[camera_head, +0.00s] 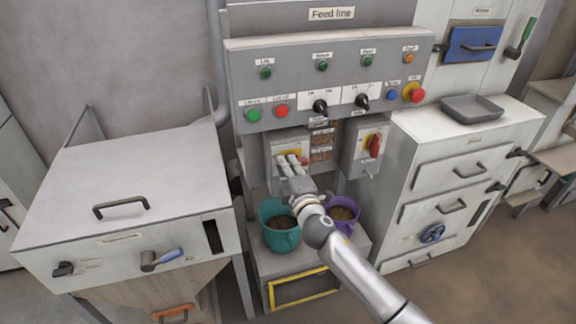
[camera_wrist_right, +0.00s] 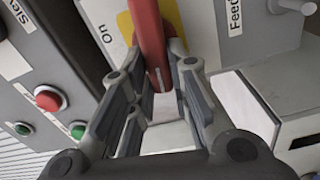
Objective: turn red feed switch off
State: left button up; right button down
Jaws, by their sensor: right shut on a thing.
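The red feed switch handle (camera_wrist_right: 150,35) stands on a yellow plate (camera_wrist_right: 126,27) on a grey box; an "On" label is beside it and a "Feed" label (camera_wrist_right: 235,14) is on the box's side. My right gripper (camera_head: 293,164) is at this box in the head view, hiding most of the handle. In the wrist view the fingers of my right gripper (camera_wrist_right: 160,68) are closed around the handle's near end. A second red rotary handle (camera_head: 375,145) on a similar box is to the right, untouched. My left gripper is not in view.
The grey panel (camera_head: 330,75) above carries buttons, lamps and two black selector knobs. A teal bucket (camera_head: 281,240) and a purple bucket (camera_head: 355,228) of pellets stand below the switch boxes, near my right arm. A white drawer cabinet (camera_head: 400,190) stands right.

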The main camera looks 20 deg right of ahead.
jog(key=shift+d+n, duration=0.1)
jog(key=shift+n, duration=0.5)
jog(key=shift+w, duration=0.1)
jog(key=c, duration=1.4)
grip_release()
jog(key=shift+o, duration=0.2)
jog(key=shift+f, duration=0.1)
jog(key=s, duration=1.2)
jog(key=shift+d, duration=0.2)
jog(key=shift+f, duration=0.1)
